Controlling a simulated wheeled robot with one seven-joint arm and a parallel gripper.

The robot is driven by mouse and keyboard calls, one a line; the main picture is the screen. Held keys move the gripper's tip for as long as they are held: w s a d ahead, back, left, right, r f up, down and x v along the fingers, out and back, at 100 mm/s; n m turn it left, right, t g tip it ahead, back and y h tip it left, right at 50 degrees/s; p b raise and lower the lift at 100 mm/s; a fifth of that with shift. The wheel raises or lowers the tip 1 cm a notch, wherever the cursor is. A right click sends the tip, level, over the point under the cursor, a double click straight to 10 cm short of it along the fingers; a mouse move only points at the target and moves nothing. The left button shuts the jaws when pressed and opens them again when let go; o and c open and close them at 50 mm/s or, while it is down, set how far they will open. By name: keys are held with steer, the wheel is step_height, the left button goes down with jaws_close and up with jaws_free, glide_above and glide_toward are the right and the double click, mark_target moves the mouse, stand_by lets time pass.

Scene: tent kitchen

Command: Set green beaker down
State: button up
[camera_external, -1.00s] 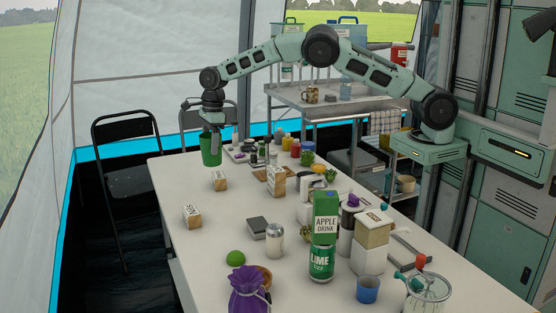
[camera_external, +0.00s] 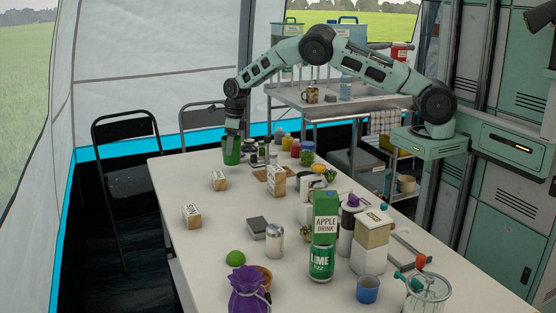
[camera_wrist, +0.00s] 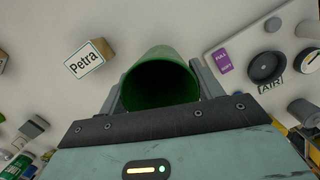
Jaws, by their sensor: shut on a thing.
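The green beaker (camera_external: 231,151) is in my gripper (camera_external: 233,136) near the far left part of the white table (camera_external: 170,172). My gripper is shut on it, with a finger on each side. In the wrist view the beaker (camera_wrist: 160,80) shows its open, dark mouth between the fingers of my gripper (camera_wrist: 155,92). The beaker looks upright in the outside view. I cannot tell whether its base touches the table.
A small block labelled Petra (camera_wrist: 90,58) lies left of the beaker in the wrist view. A grey panel with round parts (camera_wrist: 265,65) lies to its right. Another labelled block (camera_external: 192,215) sits nearer the camera. Bare tabletop lies between these blocks.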

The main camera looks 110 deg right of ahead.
steer(key=shift+f, duration=1.65)
steer(key=shift+f, duration=0.2)
steer(key=o, duration=1)
steer(key=shift+r, duration=0.1)
steer(key=r, duration=0.4)
steer(key=s+r, duration=0.1)
steer(key=r, duration=0.3)
steer(key=a+r+b, duration=0.1)
steer(key=r, duration=0.3)
steer(key=shift+s, duration=0.3)
